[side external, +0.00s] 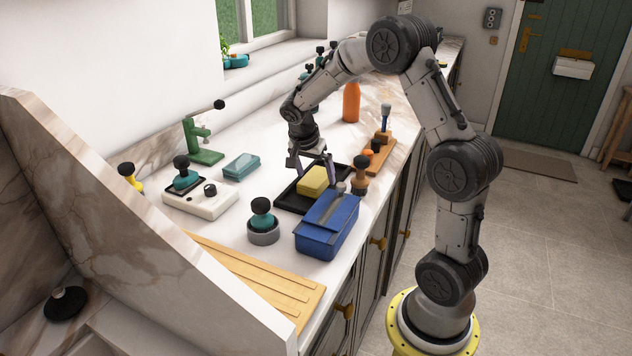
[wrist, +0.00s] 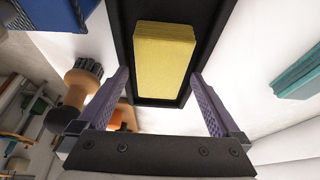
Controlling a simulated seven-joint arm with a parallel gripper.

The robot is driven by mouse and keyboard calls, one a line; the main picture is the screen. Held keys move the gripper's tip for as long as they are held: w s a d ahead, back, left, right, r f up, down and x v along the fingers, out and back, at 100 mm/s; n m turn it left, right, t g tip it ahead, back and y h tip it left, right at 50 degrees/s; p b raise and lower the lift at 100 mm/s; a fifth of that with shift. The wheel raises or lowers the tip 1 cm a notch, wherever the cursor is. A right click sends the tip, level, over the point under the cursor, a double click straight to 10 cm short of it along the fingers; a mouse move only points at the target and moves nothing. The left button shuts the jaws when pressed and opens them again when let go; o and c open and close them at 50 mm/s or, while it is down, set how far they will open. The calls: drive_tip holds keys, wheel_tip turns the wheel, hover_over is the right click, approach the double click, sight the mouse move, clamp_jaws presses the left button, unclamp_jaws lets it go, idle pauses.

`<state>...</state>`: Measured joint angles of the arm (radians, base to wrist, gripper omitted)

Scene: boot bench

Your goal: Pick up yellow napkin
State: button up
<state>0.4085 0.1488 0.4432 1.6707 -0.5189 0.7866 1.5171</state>
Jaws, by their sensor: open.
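The yellow napkin (side external: 314,180) is a thick folded block lying in a black tray (side external: 287,200) on the white counter. In the wrist view the napkin (wrist: 165,58) lies in the tray (wrist: 122,28), ahead of and between my finger lines. My gripper (side external: 313,168) is right over the tray, close to the napkin. In the wrist view my gripper (wrist: 158,85) has its two purple fingers spread wide, with nothing held between them. I cannot tell whether a finger touches the napkin.
A blue box (side external: 327,224) stands just in front of the tray. A wooden-handled brush (side external: 361,175) is close on the right. A teal box (side external: 241,166) lies to the left, and an orange bottle (side external: 351,102) stands behind. The counter left of the tray is partly clear.

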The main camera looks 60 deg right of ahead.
drive_tip(key=shift+f, duration=0.3)
idle(0.4)
drive_tip(key=shift+c, duration=0.6)
drive_tip(key=c, duration=1.3)
